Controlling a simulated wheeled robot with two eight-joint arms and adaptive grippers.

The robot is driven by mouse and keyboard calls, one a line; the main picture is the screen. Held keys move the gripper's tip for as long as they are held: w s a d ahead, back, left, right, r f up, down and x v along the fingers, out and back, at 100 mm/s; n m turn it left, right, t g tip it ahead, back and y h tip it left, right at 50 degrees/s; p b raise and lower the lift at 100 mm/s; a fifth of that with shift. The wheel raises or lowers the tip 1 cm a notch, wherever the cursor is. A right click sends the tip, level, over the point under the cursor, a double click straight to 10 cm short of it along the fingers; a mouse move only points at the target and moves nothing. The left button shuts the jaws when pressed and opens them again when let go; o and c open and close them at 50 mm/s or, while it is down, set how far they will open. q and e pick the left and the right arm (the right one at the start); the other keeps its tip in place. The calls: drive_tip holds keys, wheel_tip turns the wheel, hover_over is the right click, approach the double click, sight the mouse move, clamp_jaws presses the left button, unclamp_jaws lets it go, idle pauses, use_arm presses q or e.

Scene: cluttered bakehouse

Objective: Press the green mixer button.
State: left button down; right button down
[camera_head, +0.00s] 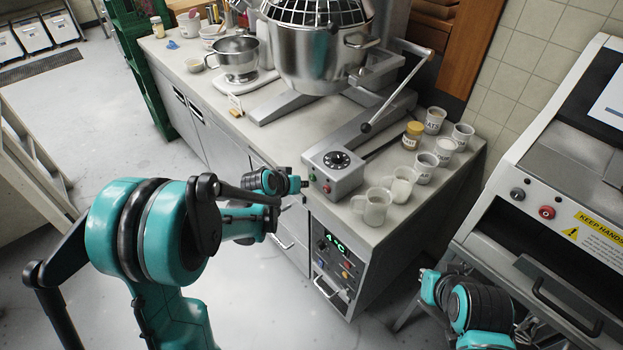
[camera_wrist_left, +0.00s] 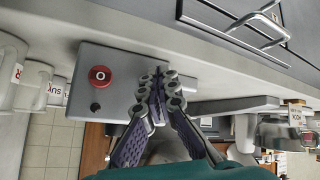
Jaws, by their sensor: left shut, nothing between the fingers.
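The mixer's grey control box (camera_head: 345,180) sits on the counter edge, with a black dial on top. My left gripper (camera_head: 303,184) is at the front face of this box, at its left end. In the left wrist view, the box (camera_wrist_left: 120,60) carries a red button (camera_wrist_left: 100,76) marked O and a small dark knob (camera_wrist_left: 95,108). The left gripper (camera_wrist_left: 160,95) is shut and empty, its fingertips over the face beside the red button. No green button shows; the fingers hide that part of the face. I cannot tell if they touch it.
The steel mixer (camera_head: 315,55) stands behind the box. Glass mugs (camera_head: 372,207) and labelled cups stand close to the box's right. A panel with a green display (camera_head: 335,243) is below the counter. A machine with a red button (camera_head: 547,212) stands at right.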

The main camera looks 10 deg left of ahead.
use_arm(q)
drive_tip(key=shift+w+d, duration=0.2)
drive_tip(key=shift+w, duration=0.1)
